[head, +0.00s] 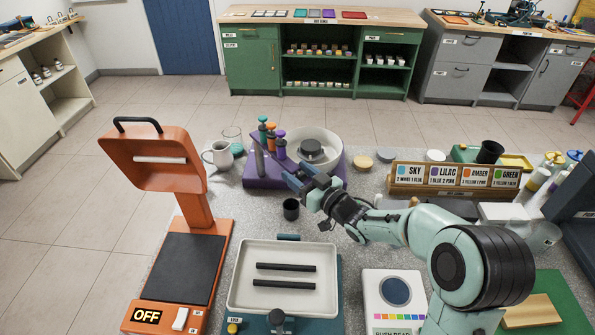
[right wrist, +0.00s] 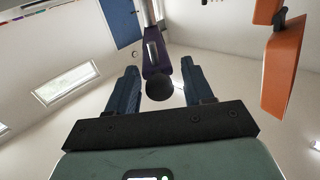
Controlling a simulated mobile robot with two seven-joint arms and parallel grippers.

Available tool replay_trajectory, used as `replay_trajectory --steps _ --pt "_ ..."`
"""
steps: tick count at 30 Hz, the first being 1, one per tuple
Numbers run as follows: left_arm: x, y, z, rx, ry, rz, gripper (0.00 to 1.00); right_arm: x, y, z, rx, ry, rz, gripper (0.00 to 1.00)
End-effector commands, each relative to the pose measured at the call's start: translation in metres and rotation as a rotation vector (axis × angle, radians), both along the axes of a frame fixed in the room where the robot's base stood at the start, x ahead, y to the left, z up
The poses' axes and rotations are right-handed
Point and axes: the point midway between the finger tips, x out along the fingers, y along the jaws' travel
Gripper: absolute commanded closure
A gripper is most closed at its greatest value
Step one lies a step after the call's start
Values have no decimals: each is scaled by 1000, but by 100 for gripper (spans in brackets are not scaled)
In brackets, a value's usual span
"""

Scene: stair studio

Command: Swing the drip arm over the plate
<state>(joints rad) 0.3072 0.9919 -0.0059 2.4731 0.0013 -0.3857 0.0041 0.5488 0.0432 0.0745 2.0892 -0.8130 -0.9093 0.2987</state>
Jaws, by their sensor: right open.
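A purple base (head: 262,178) stands at the far side of the worktop. It carries a white round basin (head: 333,141) with a dark grey round piece, which looks like the plate (head: 312,155), in its middle. A purple arm with a black ball knob (right wrist: 159,88), likely the drip arm (right wrist: 157,62), shows in the right wrist view; in the head view I cannot make it out clearly by my gripper. My right gripper (head: 306,178) is at the front of the base. Its blue fingers are open, one on each side of the knob in the right wrist view (right wrist: 160,85); contact cannot be told.
Pump bottles (head: 271,136), a white jug (head: 219,155) and a glass (head: 233,140) stand left of the basin. A small black cup (head: 291,209) is below my gripper. An orange press-like stand (head: 190,230) is left, a white tray (head: 240,285) in front, a labelled rack (head: 405,191) right.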

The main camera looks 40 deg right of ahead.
Motion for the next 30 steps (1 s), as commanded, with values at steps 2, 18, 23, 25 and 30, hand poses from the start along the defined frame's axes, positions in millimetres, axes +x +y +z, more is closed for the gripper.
replay_trajectory --steps 2,18,23,25,30 --pt "0 0 1 0 0 0 57 5 0 0 1 0 0 49" --pt "0 0 1 0 0 0 57 7 2 0 1 0 2 100" --pt "0 0 1 0 0 0 57 9 -13 0 -1 -2 0 100" --pt "0 0 1 0 -1 0 57 10 -27 0 -3 -2 0 100" --pt "1 0 4 0 -1 0 57 13 -50 1 0 -1 -4 100"
